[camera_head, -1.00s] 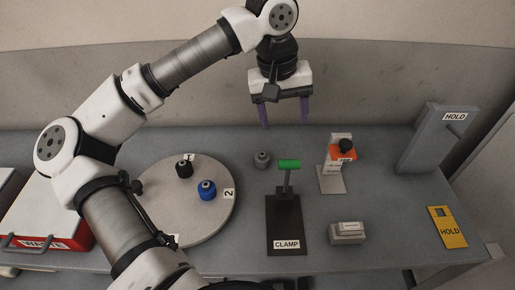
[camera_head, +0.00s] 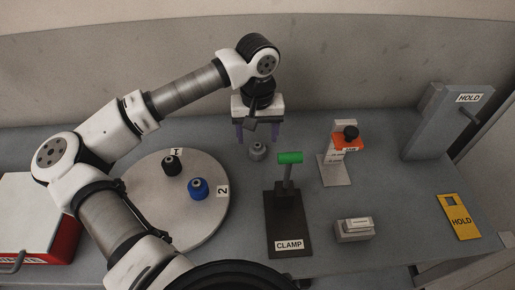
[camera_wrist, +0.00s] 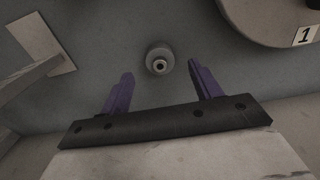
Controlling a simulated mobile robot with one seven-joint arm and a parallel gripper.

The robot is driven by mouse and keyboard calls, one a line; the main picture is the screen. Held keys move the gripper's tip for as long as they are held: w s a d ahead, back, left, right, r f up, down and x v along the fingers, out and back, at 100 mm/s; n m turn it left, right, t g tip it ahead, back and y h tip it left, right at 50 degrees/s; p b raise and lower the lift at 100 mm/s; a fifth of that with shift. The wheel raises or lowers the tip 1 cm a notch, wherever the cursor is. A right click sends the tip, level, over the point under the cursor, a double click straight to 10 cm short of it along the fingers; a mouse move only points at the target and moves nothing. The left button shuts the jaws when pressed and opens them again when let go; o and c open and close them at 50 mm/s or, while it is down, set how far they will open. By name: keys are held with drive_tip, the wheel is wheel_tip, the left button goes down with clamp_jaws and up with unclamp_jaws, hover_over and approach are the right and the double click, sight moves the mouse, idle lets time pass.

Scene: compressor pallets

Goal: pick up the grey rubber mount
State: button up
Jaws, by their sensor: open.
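The grey rubber mount (camera_head: 257,151) stands upright on the grey bench, between the round plate and the green-handled clamp. It also shows in the wrist view (camera_wrist: 159,60), seen from above with a dark hole in its top. My gripper (camera_head: 257,138) is open, its purple fingers pointing down, just above and behind the mount in the head view. In the wrist view my gripper (camera_wrist: 159,85) has its two fingers spread wider than the mount, which lies a little beyond the fingertips. Nothing is between the fingers.
A round plate (camera_head: 205,230) with a black mount (camera_head: 172,165) and a blue mount (camera_head: 198,189) lies left. The clamp (camera_head: 284,215) stands close at right, with an orange-topped stand (camera_head: 336,170) behind it.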

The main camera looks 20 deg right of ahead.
sight(258, 145)
drive_tip(key=shift+w+f+p, duration=0.15)
drive_tip(key=shift+f+p, duration=0.85)
drive_tip(key=shift+f, duration=1.5)
drive_tip(key=shift+c, duration=0.3)
drive_tip(key=c, duration=1)
